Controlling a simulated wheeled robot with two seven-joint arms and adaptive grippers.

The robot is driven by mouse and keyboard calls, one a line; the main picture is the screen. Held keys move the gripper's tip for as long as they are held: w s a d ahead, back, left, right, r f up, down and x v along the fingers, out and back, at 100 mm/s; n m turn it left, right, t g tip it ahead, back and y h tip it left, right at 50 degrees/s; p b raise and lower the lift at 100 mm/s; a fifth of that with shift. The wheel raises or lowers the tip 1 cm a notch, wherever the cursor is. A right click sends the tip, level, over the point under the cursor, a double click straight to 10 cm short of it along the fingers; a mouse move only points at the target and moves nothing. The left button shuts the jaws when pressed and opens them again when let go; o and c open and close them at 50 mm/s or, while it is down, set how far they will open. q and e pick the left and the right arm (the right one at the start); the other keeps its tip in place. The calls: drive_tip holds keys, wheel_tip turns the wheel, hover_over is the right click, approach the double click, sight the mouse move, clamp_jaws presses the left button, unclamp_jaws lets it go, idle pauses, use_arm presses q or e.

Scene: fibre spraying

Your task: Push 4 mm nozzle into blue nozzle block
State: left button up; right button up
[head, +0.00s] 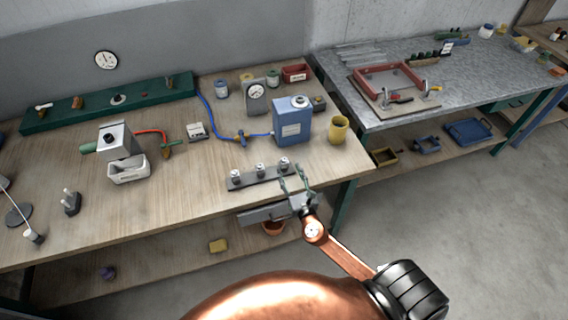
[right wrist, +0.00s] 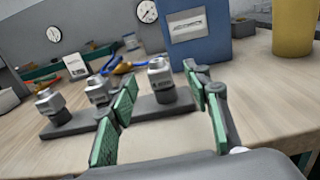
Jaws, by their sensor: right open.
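A dark rack (head: 262,177) near the bench's front edge bears three metal nozzles: the left one (head: 235,175), the middle one (head: 261,170) and the right one (head: 284,163). I cannot read their sizes. A blue block (head: 292,122) with a round fitting on top and a pale label stands behind the rack; I take it as the blue nozzle block. My right gripper (head: 292,180) is open and empty at the rack's right end. In the right wrist view its green-padded fingers (right wrist: 160,92) frame the right nozzle (right wrist: 160,78). My left gripper is out of view.
A yellow cup (head: 339,129) stands right of the blue block. A blue hose (head: 213,122) runs into the block's left side. A dial gauge (head: 256,95) stands behind. A grey-and-white device (head: 118,145) is at left. Bare wood lies left of the rack.

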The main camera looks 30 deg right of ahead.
sight(286, 165)
drive_tip(key=x, duration=0.6)
drive_tip(key=shift+a+f, duration=0.1)
drive_tip(key=shift+f, duration=0.2)
clamp_jaws()
